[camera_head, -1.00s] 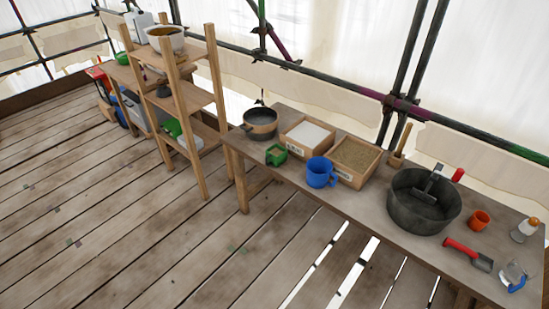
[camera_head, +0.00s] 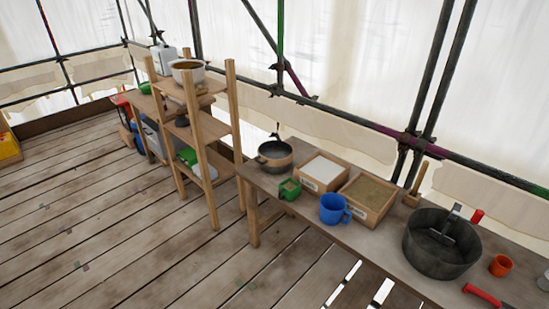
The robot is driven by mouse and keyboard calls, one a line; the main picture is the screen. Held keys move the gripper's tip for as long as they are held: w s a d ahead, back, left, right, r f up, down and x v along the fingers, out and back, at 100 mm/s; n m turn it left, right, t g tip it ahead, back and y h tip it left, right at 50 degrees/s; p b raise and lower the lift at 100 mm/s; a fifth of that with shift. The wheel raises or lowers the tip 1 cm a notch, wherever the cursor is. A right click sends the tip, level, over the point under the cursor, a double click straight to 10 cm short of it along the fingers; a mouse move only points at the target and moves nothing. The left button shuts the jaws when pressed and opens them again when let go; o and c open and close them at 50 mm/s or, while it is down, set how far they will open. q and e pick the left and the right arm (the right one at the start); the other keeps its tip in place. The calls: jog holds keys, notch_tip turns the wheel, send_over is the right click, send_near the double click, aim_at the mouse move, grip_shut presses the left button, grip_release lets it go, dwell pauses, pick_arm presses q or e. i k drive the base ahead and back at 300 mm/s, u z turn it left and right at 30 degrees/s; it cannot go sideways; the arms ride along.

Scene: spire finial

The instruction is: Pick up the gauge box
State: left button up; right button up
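A small green box (camera_head: 290,189) with an open top stands near the front edge of the long wooden table (camera_head: 362,240), left of a blue mug (camera_head: 334,209). It looks like the gauge box, but I cannot read any label on it. Behind it are two shallow wooden trays, one with white powder (camera_head: 323,170) and one with sandy grain (camera_head: 367,194). Neither of my grippers is in view.
A black pan (camera_head: 275,156) and a large dark tub (camera_head: 440,244) stand on the table. A wooden shelf rack (camera_head: 207,131) adjoins its left end. A yellow box (camera_head: 8,146) is at the far left. The plank floor (camera_head: 110,215) in front is clear, with gaps near the table.

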aim_at(287, 191)
jog(key=u, duration=0.55)
jog(key=k, duration=0.7)
jog(key=u, duration=0.75)
jog(key=k, duration=0.5)
jog(key=u, duration=0.8)
jog(key=i, duration=1.9)
jog(key=z, duration=0.4)
jog(key=i, duration=1.7)
jog(key=z, duration=1.35)
jog(key=i, duration=0.9)
jog(key=z, duration=1.1)
